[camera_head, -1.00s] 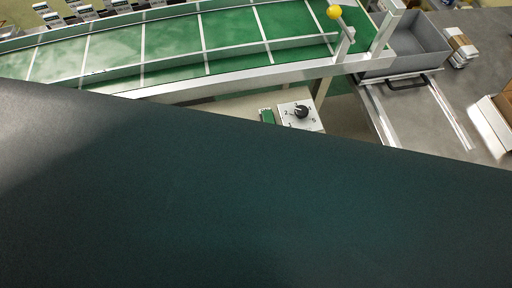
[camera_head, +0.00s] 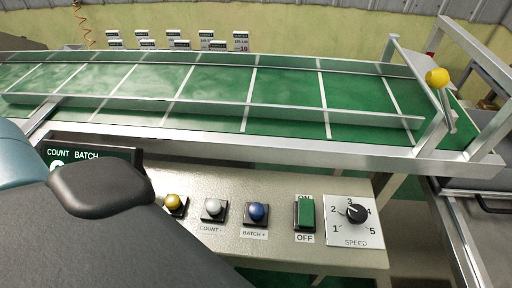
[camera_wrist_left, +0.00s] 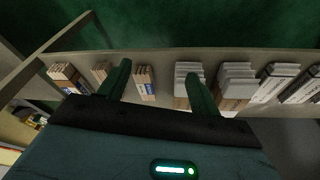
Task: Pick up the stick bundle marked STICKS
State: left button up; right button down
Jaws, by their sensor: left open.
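In the left wrist view several bundles stand in a row along a pale ledge. A light-brown stick bundle with a blue mark (camera_wrist_left: 145,83) is between the fingers of my left gripper (camera_wrist_left: 158,70), nearer the left finger. The fingers are apart and the gripper holds nothing. Another brown bundle (camera_wrist_left: 101,72) is left of the left finger, and one with a coloured label (camera_wrist_left: 66,77) is farther left. A white-topped bundle (camera_wrist_left: 187,84) is partly hidden by the right finger. I cannot read STICKS on any bundle. My right gripper is not in view.
In the head view a green conveyor (camera_head: 290,90) with metal rails crosses the scene. A control panel (camera_head: 270,180) with buttons, a green switch (camera_head: 305,214) and a speed dial (camera_head: 356,213) is in front. A yellow ball-topped lever (camera_head: 437,77) stands at the right.

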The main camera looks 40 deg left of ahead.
pick_arm(q)
jog(key=w+n+g+b, duration=0.1)
jog(key=w+b, duration=0.1)
jog(key=w, duration=0.2)
jog(key=w+a+f+n+g+b, duration=0.1)
jog(key=w+b, duration=0.2)
jog(key=w, duration=0.2)
jog(key=w+f+n+b, duration=0.1)
jog(key=w+b, duration=0.2)
jog(key=w, duration=0.2)
jog(key=shift+a+n+g, duration=0.3)
jog(key=shift+a+g, duration=0.05)
jog(key=shift+g, duration=0.05)
jog(key=shift+w+r, duration=0.25)
jog(key=shift+w, duration=0.25)
jog(key=shift+f+b, duration=0.8)
jog(key=shift+f, duration=0.7)
jog(key=f+b, duration=0.1)
jog(key=f, duration=0.1)
jog(key=f+b, duration=0.1)
jog(key=f, duration=0.2)
jog(key=shift+s+a, duration=0.1)
jog(key=shift+s, duration=0.1)
jog(key=shift+r, duration=0.1)
jog(key=shift+c, duration=0.5)
jog(key=c, duration=1)
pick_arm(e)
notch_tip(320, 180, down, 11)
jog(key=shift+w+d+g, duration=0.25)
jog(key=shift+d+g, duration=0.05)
